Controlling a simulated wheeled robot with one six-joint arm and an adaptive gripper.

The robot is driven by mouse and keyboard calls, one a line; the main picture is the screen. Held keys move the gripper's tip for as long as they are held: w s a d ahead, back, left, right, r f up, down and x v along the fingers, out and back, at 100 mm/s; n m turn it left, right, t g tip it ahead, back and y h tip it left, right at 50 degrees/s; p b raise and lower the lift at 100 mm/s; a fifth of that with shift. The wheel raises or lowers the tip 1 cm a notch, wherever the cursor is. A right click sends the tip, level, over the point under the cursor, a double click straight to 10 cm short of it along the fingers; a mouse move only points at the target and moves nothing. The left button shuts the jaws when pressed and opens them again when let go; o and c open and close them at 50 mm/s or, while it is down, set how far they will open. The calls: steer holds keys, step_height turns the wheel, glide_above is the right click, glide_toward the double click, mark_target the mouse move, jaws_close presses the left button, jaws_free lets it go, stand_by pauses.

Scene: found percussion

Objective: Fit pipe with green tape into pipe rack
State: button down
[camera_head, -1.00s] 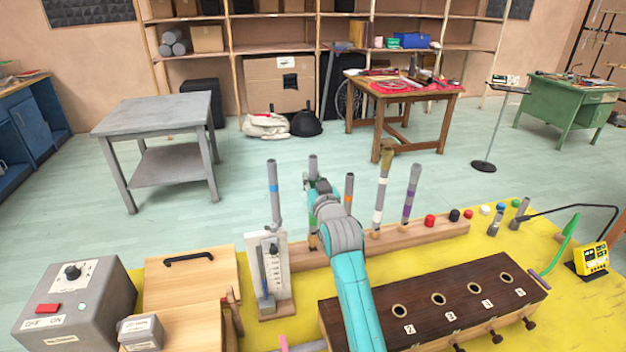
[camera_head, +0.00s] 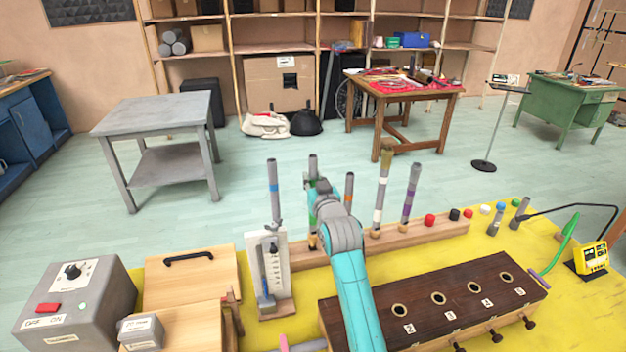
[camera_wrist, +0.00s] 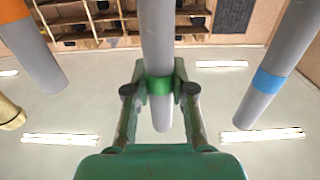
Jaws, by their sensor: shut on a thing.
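The grey pipe with green tape (camera_head: 313,164) stands upright, its lower part at the long wooden pipe rack (camera_head: 430,233). My gripper (camera_head: 314,188) is around the pipe in the head view, partly hidden by my arm. In the wrist view my gripper (camera_wrist: 160,88) is shut on the pipe (camera_wrist: 157,30) at its green tape band (camera_wrist: 159,85). Pipes with blue tape (camera_head: 273,188) and orange tape (camera_head: 349,188) stand on either side.
A white-striped pipe (camera_head: 382,190) and a purple-taped pipe (camera_head: 410,192) stand farther right in the rack. A gauge stand (camera_head: 267,280) is close at left. A dark box with numbered holes (camera_head: 462,325) lies in front.

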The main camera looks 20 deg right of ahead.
steer(key=shift+f, duration=1.8)
steer(key=c, duration=0.9)
jaws_free()
steer(key=shift+s, duration=0.1)
steer(key=s, duration=1.2)
